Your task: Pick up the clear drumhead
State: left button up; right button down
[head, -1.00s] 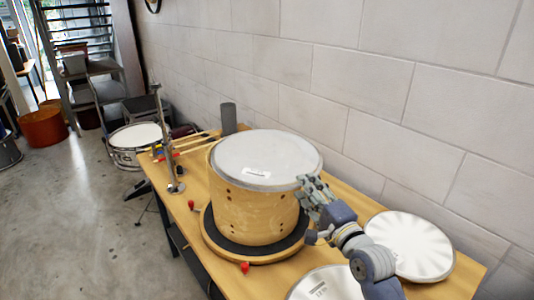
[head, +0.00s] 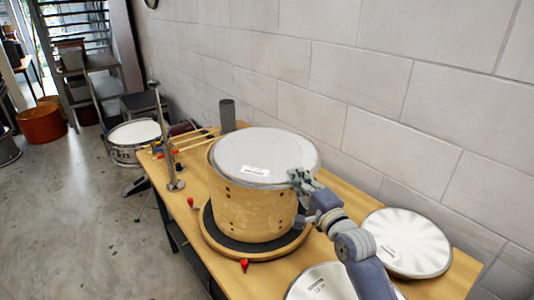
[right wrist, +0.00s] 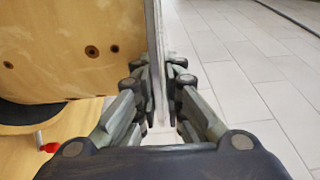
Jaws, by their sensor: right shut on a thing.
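The clear drumhead (head: 285,145), greyish with a white label, lies on top of the wooden drum shell (head: 250,212). My right gripper (head: 301,181) is at the drumhead's near right rim. In the right wrist view the drumhead's rim shows edge-on as a thin pale strip (right wrist: 157,60) between the fingers (right wrist: 160,88), which are shut on it. The shell (right wrist: 75,45) is just left of the strip there. I cannot tell whether the drumhead is raised off the shell. My left gripper is not in view.
The shell stands on a round dark-topped wooden base (head: 215,240) on the bench. White drumheads lie at the right (head: 408,242) and front (head: 325,284). Drumsticks (head: 195,143), a metal stand (head: 165,140) and a dark cylinder (head: 228,115) are behind. A block wall (head: 400,90) borders the bench.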

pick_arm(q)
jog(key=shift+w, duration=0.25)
